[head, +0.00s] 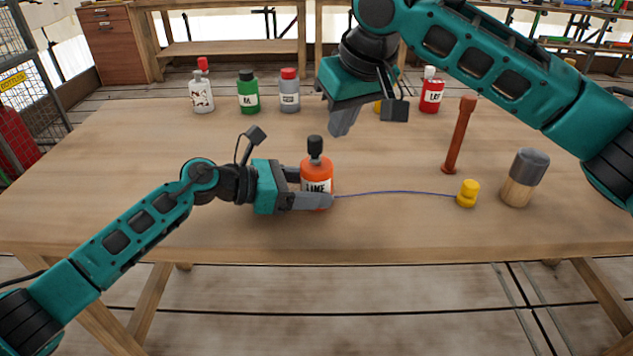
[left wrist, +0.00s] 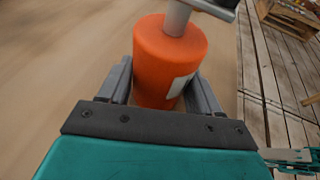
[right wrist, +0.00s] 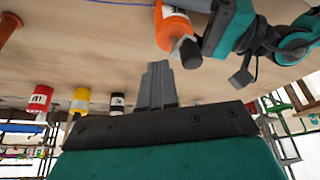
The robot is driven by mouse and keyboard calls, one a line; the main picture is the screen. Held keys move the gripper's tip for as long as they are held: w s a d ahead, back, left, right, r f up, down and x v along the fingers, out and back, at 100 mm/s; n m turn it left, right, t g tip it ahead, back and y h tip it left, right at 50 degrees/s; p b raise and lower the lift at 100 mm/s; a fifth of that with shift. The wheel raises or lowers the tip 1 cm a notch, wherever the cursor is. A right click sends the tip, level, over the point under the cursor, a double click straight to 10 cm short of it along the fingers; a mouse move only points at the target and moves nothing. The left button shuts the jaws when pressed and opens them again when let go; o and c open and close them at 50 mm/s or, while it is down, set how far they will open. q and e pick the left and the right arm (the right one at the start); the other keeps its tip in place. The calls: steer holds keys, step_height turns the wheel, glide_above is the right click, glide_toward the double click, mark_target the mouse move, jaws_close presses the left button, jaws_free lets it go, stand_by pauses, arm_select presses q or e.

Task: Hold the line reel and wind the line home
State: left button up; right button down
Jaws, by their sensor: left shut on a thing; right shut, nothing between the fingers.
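The line reel (head: 316,169) is an orange bottle-like cylinder with a white label and a dark knob (head: 314,146) on top. It stands upright on the table. My left gripper (head: 312,190) is shut around its body from the left; both fingers flank it in the left wrist view (left wrist: 166,90). A thin blue line (head: 395,192) runs from the reel to a small yellow piece (head: 467,193) at the right. My right gripper (head: 341,122) is shut and empty, pointing down above and behind the reel. The right wrist view shows its closed fingers (right wrist: 157,85) apart from the dark knob (right wrist: 191,54).
A grey-topped wooden cylinder (head: 524,178) and a brown-red post (head: 459,137) stand at the right. Bottles line the back: white (head: 202,96), green (head: 248,94), grey (head: 289,94) and red (head: 431,94), with a yellow one partly hidden behind my right gripper. The left of the table is clear.

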mark_target(323, 173)
steer(key=shift+f, duration=0.2)
steer(key=shift+f, duration=1.3)
steer(key=shift+a, duration=0.2)
steer(key=shift+a, duration=0.5)
steer(key=shift+s+a, duration=0.55)
steer(key=shift+a, duration=0.1)
stand_by(0.8)
steer(key=shift+d, duration=0.15)
step_height(323, 173, up, 7)
stand_by(0.9)
stand_by(0.4)
